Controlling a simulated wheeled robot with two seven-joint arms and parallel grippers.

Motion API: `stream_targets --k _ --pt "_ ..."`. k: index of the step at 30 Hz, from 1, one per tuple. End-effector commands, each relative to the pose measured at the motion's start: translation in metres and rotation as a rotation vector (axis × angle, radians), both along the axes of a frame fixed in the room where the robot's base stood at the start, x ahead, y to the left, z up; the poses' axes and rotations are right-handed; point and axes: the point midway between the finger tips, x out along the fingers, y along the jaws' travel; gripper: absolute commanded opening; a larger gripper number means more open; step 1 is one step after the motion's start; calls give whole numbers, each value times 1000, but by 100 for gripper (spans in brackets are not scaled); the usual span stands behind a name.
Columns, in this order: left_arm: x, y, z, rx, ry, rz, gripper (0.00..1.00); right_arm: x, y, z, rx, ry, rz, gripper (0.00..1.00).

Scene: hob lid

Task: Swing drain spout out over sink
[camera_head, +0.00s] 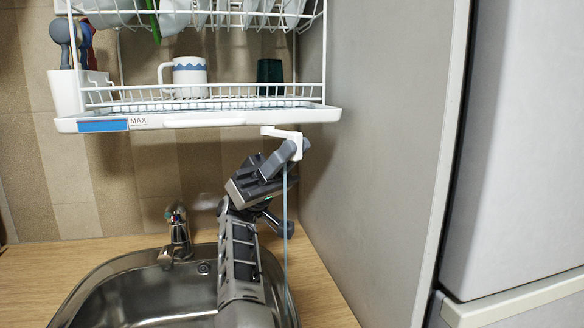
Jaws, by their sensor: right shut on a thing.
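The white drain spout (284,133) sticks out under the front right corner of the dish rack's drip tray (240,116). My right gripper (297,148) reaches up from below and is shut on the spout near its outer end. The fingers hide part of the spout. A thin pale-blue stream (286,215) drops straight down from the spout area, in front of my arm, to the right side of the steel sink (140,290). My right arm covers part of the sink. My left gripper is not in view.
The rack holds plates, a white and blue mug (188,74), a dark green cup (270,76) and a utensil holder (76,91). A tap (178,236) stands behind the sink. A grey side panel (375,150) closes off the right. Wooden counter (315,285) shows right of the sink.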

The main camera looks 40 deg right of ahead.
Motion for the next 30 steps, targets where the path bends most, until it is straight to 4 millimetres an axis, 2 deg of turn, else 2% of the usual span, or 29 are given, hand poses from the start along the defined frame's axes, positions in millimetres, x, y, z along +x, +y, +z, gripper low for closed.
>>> stream_targets --k 9,23,24,25,26,30 --pt "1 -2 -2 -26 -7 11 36 0 4 -1 -1 0 -87 0" --pt "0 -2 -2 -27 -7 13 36 0 4 0 0 2 -96 0" --pt "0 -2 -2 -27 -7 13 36 0 4 0 0 2 -96 27" --pt "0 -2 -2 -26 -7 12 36 0 4 0 0 2 -96 36" --pt "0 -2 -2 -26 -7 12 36 0 4 0 -1 2 -95 38" --pt "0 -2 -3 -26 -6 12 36 0 4 0 -1 1 -95 38"
